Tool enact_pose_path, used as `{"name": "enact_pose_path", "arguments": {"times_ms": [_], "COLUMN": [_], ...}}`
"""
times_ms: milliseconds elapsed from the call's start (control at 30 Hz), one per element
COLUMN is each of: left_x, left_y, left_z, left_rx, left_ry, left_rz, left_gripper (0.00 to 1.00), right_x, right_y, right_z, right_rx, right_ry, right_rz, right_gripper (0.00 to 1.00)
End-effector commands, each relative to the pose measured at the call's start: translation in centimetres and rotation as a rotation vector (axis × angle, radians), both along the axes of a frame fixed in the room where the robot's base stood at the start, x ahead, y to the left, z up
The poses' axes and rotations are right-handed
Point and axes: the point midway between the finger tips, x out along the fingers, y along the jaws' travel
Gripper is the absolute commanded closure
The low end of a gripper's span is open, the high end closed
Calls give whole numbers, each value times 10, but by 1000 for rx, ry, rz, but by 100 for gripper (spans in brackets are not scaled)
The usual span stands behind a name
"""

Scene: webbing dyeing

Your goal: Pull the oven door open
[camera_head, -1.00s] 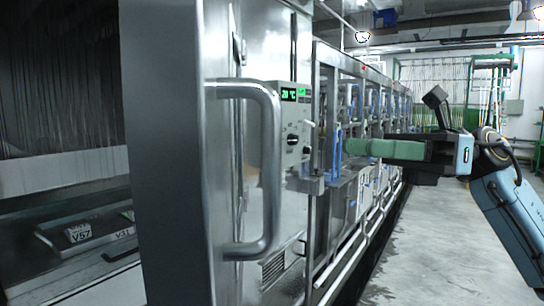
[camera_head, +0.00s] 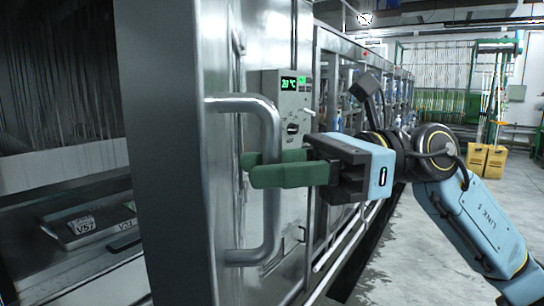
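The oven door's handle (camera_head: 270,221) is a thick, upright metal bar bent at top and bottom, on the tall steel door (camera_head: 165,150) at left centre. My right gripper (camera_head: 252,168) has reached the handle with its green fingers pointing left. The near finger crosses in front of the upright bar and the far finger shows behind it, so the bar lies between them at about mid-height. The fingers look apart; whether they touch the bar is hard to see. My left gripper is out of view.
A control panel (camera_head: 288,115) with a green display is behind the handle. At left, a dark space holds hanging strands and a labelled tray (camera_head: 90,226). A line of steel-framed machines runs back on the right. Yellow containers (camera_head: 487,160) stand far right; the grey floor (camera_head: 400,260) is clear.

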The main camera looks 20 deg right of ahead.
Motion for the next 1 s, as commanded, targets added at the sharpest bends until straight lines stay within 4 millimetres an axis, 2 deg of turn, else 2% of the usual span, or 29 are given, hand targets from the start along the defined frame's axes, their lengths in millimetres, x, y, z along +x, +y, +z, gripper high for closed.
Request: {"name": "enact_pose_path", "arguments": {"times_ms": [267, 567, 867, 1000], "left_x": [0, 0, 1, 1], "left_y": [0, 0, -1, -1], "left_z": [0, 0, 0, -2], "left_rx": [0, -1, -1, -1], "left_ry": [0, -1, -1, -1], "left_rz": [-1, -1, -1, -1], "left_gripper": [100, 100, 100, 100], "right_x": [0, 0, 0, 1], "right_y": [2, 2, 0, -7], "right_z": [0, 0, 0, -1], "right_rx": [0, 0, 0, 1], "right_ry": [1, 2, 2, 4], "right_rz": [1, 0, 2, 23], "right_gripper": [63, 100, 100, 100]}}
